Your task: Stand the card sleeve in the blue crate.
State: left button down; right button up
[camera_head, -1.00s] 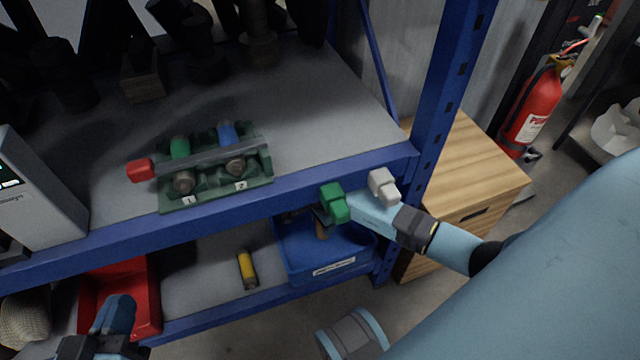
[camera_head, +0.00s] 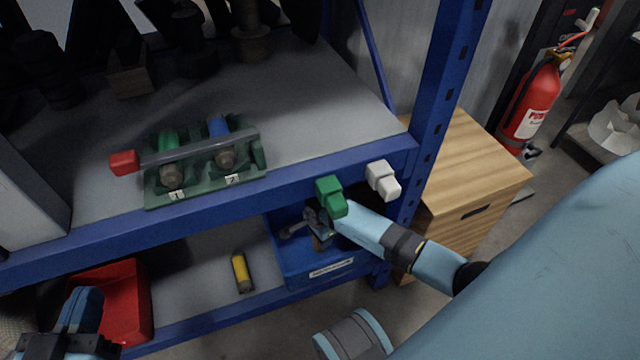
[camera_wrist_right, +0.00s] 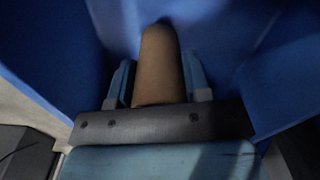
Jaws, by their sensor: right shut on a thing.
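The blue crate (camera_head: 292,270) stands on the lower shelf at its right end, with a white label on its front. My right gripper (camera_head: 318,226) is inside or just over the crate, partly hidden by my arm and the shelf edge. In the right wrist view it is shut on the brown card sleeve (camera_wrist_right: 161,62), with blue crate walls around it. The sleeve (camera_head: 317,243) shows only as a small brown patch in the head view. I cannot tell whether it touches the crate floor. My left gripper (camera_head: 78,315) is at the bottom left, apart from these things; its jaw opening is unclear.
A red bin (camera_head: 122,310) and a yellow cylinder (camera_head: 242,273) are on the lower shelf, left of the crate. The upper shelf's blue front beam (camera_head: 230,202) runs above them. A green rack (camera_head: 205,176) with a red-ended bar sits on the upper shelf.

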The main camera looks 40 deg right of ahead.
jog(key=shift+f, duration=0.3)
pick_arm(q)
jog(key=shift+w+r, duration=0.1)
pick_arm(e)
jog(key=o, duration=0.9)
jog(key=shift+r, duration=0.15)
notch_tip(320, 180, up, 4)
jog(key=shift+d+f+p, duration=0.1)
jog(key=shift+p, duration=1.05)
pick_arm(q)
jog(key=shift+s+d+f+n+g+y+p, duration=0.15)
jog(key=shift+s+d+n+g+p, duration=0.15)
jog(key=shift+s+n+p, duration=0.25)
jog(key=shift+s+d+f+n+g+y+p, duration=0.15)
jog(key=shift+s+d+n+g+p, duration=0.2)
jog(key=shift+s+n, duration=0.3)
pick_arm(e)
notch_tip(320, 180, up, 5)
jog(key=shift+f, duration=0.15)
